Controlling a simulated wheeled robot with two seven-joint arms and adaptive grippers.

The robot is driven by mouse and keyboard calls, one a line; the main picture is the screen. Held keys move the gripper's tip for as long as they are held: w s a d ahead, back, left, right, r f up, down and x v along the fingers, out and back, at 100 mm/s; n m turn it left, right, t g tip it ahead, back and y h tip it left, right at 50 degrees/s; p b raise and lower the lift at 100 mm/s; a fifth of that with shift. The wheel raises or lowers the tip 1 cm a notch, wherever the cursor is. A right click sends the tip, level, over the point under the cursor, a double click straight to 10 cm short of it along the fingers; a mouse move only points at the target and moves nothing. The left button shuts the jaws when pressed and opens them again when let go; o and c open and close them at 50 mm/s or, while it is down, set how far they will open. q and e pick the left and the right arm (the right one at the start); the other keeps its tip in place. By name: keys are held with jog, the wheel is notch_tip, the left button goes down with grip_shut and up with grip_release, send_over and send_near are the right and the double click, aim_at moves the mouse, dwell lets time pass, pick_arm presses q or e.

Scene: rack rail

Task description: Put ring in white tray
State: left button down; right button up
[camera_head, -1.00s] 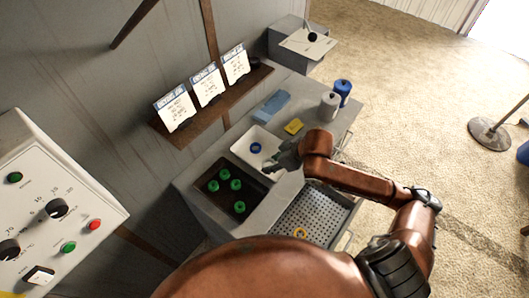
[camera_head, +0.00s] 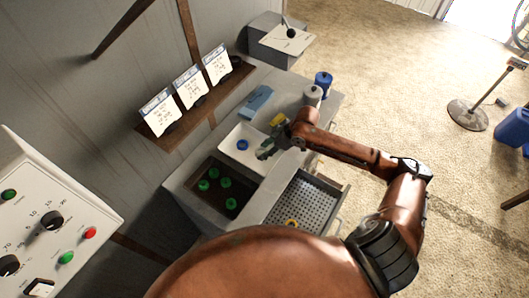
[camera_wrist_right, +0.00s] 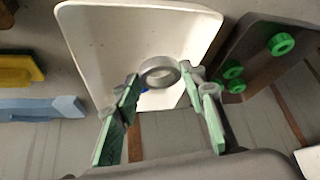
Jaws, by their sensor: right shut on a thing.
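My right gripper (camera_wrist_right: 160,80) is shut on a grey ring (camera_wrist_right: 158,71), held between its green-padded fingers. In the head view the right gripper (camera_head: 266,153) is at the right side of the white tray (camera_head: 230,137); the held ring cannot be made out there. In the right wrist view the white tray (camera_wrist_right: 95,32) lies behind and below the held ring. A blue ring (camera_head: 242,145) lies in the tray; only a bit of it shows behind the grey ring in the wrist view. My left gripper is not in view.
A dark tray (camera_head: 203,208) with several green rings adjoins the white tray. A yellow block (camera_head: 279,118) and a blue block (camera_head: 257,99) lie beyond it. An open perforated drawer (camera_head: 315,200) holds a yellow ring (camera_head: 291,223). Bottles (camera_head: 322,80) stand at the back right.

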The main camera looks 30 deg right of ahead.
aim_at(265, 149)
jog(key=shift+w+d+f, duration=0.25)
jog(key=shift+w+f, duration=0.25)
jog(key=shift+f, duration=0.15)
jog(key=shift+w+d+f, duration=0.2)
jog(key=shift+w+f, duration=0.3)
jog(key=shift+f, duration=0.1)
jog(key=shift+w+f+p, duration=0.1)
jog(key=shift+f+p, duration=0.2)
jog(key=shift+f, duration=1.25)
jog(key=shift+f, duration=0.15)
jog(key=o, duration=1.2)
jog(key=shift+c, duration=0.2)
jog(key=v, duration=1.2)
